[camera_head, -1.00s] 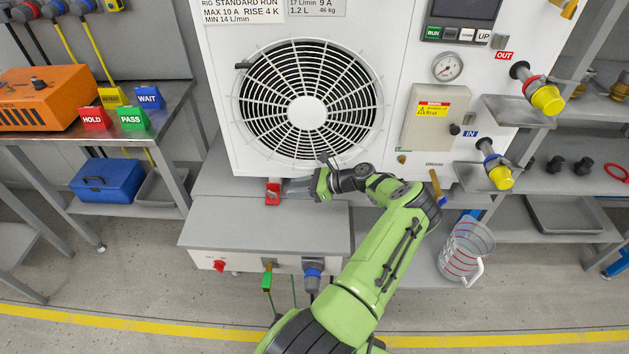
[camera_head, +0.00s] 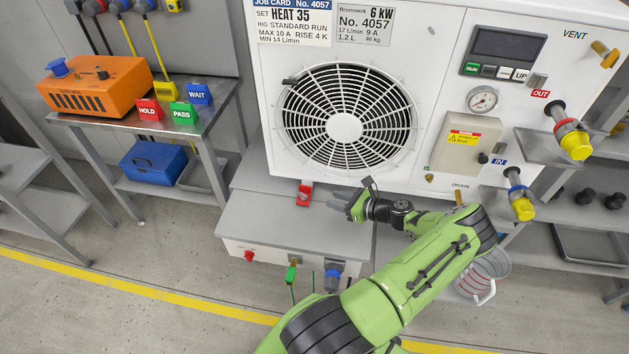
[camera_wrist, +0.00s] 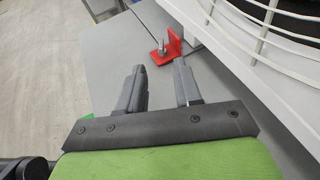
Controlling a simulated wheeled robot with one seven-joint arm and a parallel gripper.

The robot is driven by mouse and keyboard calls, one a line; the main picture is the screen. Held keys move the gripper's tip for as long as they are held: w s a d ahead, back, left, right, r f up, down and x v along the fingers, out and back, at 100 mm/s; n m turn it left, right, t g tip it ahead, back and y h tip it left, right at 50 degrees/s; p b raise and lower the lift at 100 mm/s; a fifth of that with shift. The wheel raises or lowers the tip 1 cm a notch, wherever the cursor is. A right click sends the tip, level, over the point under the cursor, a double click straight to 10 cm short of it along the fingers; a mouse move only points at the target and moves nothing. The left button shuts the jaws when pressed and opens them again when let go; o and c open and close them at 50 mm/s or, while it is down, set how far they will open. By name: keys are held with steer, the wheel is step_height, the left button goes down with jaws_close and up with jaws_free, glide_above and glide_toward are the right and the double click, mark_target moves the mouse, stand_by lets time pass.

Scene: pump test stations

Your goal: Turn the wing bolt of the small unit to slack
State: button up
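The white 6 kW unit (camera_head: 445,90) with a round fan grille stands on a grey bench (camera_head: 290,225). At its front foot is a red bracket (camera_head: 304,194); it also shows in the wrist view (camera_wrist: 174,45). A small grey bolt (camera_wrist: 161,48) stands on the bracket's near part; its wing shape and angle are too small to tell. My gripper (camera_head: 334,198) is just right of the bracket in the head view, low over the bench. In the wrist view my gripper (camera_wrist: 161,78) is open and empty, its fingers apart and short of the bolt.
The unit's front wall and fan grille (camera_wrist: 265,20) are close on the right in the wrist view. Hose ends with yellow caps (camera_head: 575,145) stick out at the right. A clear jug (camera_head: 483,275) stands below. The bench top left of the bracket is clear.

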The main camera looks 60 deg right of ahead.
mark_target(302, 193)
steer(key=shift+m+h, duration=0.6)
steer(key=shift+m, duration=0.1)
steer(key=b+x, duration=0.1)
steer(key=x, duration=0.4)
steer(key=b+x, duration=0.1)
steer(key=x, duration=0.4)
steer(key=a+f+b+x, duration=0.1)
steer(key=x, duration=0.4)
steer(key=shift+a, duration=0.1)
jaws_close()
